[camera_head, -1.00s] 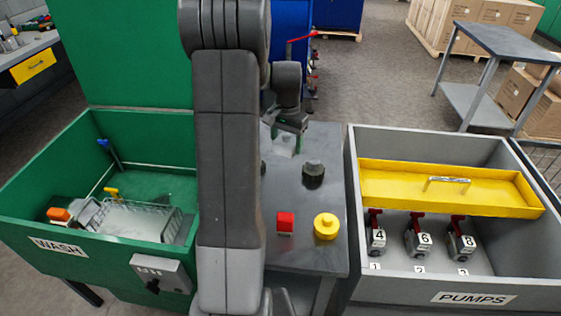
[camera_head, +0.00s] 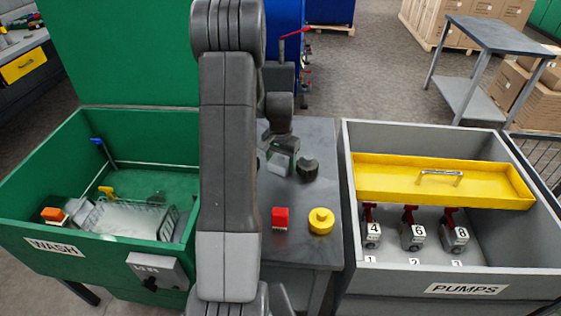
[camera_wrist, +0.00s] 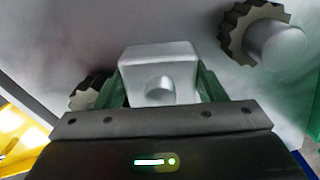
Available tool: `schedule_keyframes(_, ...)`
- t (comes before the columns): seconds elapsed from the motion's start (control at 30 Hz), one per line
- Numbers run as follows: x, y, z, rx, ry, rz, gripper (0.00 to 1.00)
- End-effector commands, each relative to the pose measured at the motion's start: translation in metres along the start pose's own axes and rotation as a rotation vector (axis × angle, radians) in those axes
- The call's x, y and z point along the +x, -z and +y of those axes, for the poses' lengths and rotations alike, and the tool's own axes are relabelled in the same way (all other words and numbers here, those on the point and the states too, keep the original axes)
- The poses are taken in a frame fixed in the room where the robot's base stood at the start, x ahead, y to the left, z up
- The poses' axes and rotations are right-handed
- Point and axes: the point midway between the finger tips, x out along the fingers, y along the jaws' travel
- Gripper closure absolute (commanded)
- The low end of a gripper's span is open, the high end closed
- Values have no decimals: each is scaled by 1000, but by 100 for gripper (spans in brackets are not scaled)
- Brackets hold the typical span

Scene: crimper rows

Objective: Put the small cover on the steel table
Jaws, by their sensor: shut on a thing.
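The small cover (camera_head: 279,164) is a light grey, box-like piece. In the wrist view it (camera_wrist: 158,62) shows a round knob on its face. My gripper (camera_head: 279,153) is shut on it, with green fingers on both sides. It is over the steel table (camera_head: 300,252), just left of a dark knobbed piece (camera_head: 307,169). I cannot tell whether the cover touches the tabletop. In the wrist view a dark toothed piece with a grey stem (camera_wrist: 275,42) is at upper right, and another toothed piece (camera_wrist: 88,94) is partly hidden at left.
A red block (camera_head: 280,217) and a yellow round piece (camera_head: 321,221) stand on the table's near part. The green wash bin (camera_head: 105,245) is at left. The grey pumps bin (camera_head: 480,278), with a yellow tray (camera_head: 390,178) and several numbered pumps, is at right.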

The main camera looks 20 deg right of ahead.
Motion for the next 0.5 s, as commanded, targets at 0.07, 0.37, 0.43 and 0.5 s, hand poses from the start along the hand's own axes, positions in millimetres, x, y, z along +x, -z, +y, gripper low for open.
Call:
schedule_keyframes(0.07, 3, 0, 0, 0, 0, 1, 75)
schedule_keyframes(0.37, 2, 0, 0, 0, 0, 0, 28)
schedule_keyframes(0.43, 1, 0, 0, 0, 0, 0, 28)
schedule_keyframes(0.5, -2, 0, 0, 0, 0, 0, 28)
